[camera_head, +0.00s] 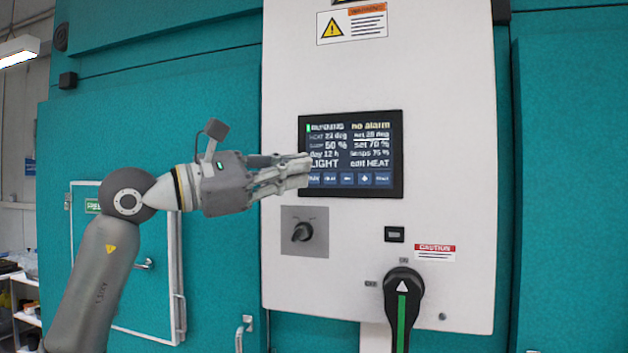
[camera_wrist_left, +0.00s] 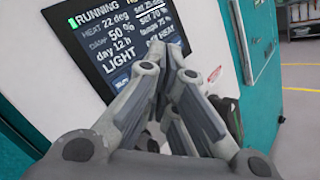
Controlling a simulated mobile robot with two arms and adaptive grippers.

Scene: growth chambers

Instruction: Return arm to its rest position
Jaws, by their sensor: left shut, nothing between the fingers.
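My left gripper (camera_head: 306,166) is shut and empty. In the head view its fingertips are in front of the left part of the control screen (camera_head: 360,140); I cannot tell whether they touch it. The screen reads running, no alarm, heat 22 deg, 50 %, day 12 h and LIGHT, with a row of blue buttons along its bottom. In the left wrist view the closed fingers (camera_wrist_left: 170,52) point toward the same screen (camera_wrist_left: 110,45) and cover its lower right part. My right gripper is in neither view.
The screen sits on a white panel (camera_head: 460,120) on a teal chamber wall (camera_head: 225,110). Below are a small rotary switch (camera_head: 302,232) and a large black handle (camera_head: 403,285) with a green stripe. A white-framed door with a handle (camera_head: 143,264) is behind my left arm.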

